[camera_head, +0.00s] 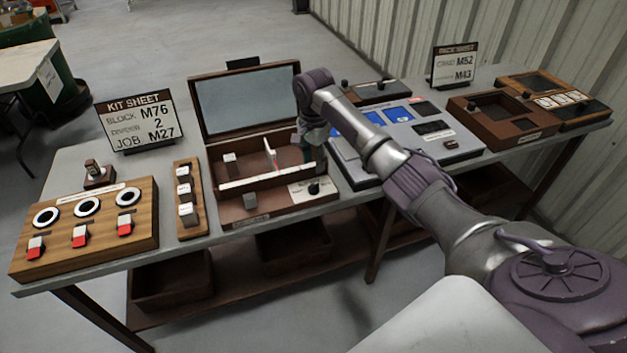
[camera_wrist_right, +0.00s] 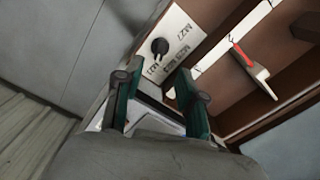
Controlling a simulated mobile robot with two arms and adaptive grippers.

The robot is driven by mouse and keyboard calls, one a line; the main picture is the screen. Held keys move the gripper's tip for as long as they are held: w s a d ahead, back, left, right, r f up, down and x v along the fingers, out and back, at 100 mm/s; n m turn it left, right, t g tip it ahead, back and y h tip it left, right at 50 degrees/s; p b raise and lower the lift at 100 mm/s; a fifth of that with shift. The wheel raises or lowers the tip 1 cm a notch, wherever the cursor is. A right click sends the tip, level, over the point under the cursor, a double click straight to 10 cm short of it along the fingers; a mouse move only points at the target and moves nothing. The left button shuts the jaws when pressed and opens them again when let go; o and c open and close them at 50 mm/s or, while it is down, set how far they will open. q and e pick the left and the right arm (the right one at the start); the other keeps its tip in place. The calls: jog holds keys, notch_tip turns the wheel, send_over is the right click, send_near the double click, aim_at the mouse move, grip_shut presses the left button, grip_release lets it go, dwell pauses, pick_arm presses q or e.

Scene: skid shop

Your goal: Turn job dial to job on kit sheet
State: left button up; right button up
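The job dial is a black knob (camera_head: 314,187) on a white label plate (camera_head: 299,190) at the front right of the open wooden box. In the right wrist view the knob (camera_wrist_right: 160,46) sits beside printed M-codes; one reads M27, the others are too small to read surely. Which code its pointer faces I cannot tell. The kit sheet (camera_head: 140,120) stands at the back left and reads block M76, divider 2, job M27. My right gripper (camera_wrist_right: 158,70) is open and empty, its green fingers apart from the knob. In the head view my arm partly hides it. My left gripper is not in view.
The box (camera_head: 250,180) has a raised lid and a red-and-white divider (camera_head: 270,153) inside. A dial panel (camera_head: 90,225) and a rack of blocks (camera_head: 186,200) stand left. A grey panel with blue screens (camera_head: 465,150) and brown trays (camera_head: 500,118) stand right.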

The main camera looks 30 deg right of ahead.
aim_at(314, 184)
notch_tip(314, 184, down, 8)
jog(key=shift+f, duration=0.2)
grip_shut()
